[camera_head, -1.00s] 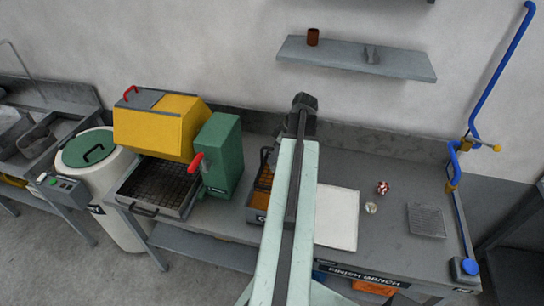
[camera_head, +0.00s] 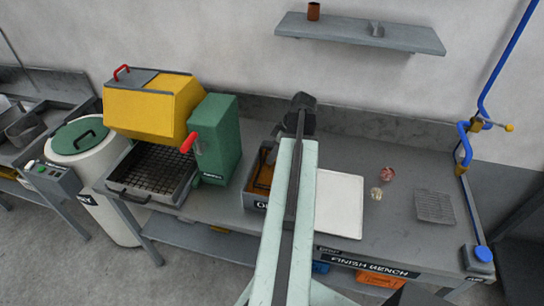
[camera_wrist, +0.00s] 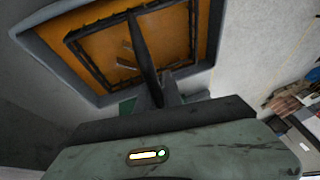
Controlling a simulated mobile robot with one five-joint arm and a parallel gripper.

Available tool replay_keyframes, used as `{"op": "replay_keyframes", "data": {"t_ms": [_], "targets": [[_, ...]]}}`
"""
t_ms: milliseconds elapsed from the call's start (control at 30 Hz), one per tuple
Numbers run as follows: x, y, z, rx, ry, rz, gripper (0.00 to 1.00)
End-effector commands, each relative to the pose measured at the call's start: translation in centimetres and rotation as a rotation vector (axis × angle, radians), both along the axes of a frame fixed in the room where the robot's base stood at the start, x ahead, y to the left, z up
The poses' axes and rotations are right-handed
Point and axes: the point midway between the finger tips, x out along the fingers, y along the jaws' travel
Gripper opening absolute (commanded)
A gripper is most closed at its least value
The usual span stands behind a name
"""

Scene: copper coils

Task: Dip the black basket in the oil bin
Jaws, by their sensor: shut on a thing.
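The oil bin (camera_head: 251,200) is a grey tray on the bench, partly hidden behind my arm in the head view. In the wrist view the oil bin (camera_wrist: 40,60) holds orange-brown oil. The black basket (camera_wrist: 143,45) shows there as a dark square frame with a bar across it, inside the bin's outline. A few thin pale pieces show by the bar. My gripper (camera_wrist: 160,94) is shut on the black basket at the near end of that bar. How deep the basket sits in the oil cannot be told. The head view hides the gripper's tips.
A green housing (camera_head: 216,140) and a yellow hood (camera_head: 150,108) over a mesh tray stand left of the bin. A white board (camera_head: 338,205) lies just right of it. Two small round items and a wire rack (camera_head: 435,207) lie farther right. A shelf (camera_head: 360,35) hangs behind.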

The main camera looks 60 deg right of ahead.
Motion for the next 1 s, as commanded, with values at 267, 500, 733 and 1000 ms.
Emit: {"op": "replay_keyframes", "data": {"t_ms": [267, 500, 733, 1000], "targets": [[0.0, 0.0, -3.1, 0.000, 0.000, 0.001, 0.00], [0.1, 0.0, -4.5, 0.001, 0.000, 0.001, 0.00], [0.1, 0.1, -4.4, 0.000, 0.000, 0.002, 0.00], [0.1, 0.1, -4.4, 0.000, 0.000, 0.002, 0.00]]}}
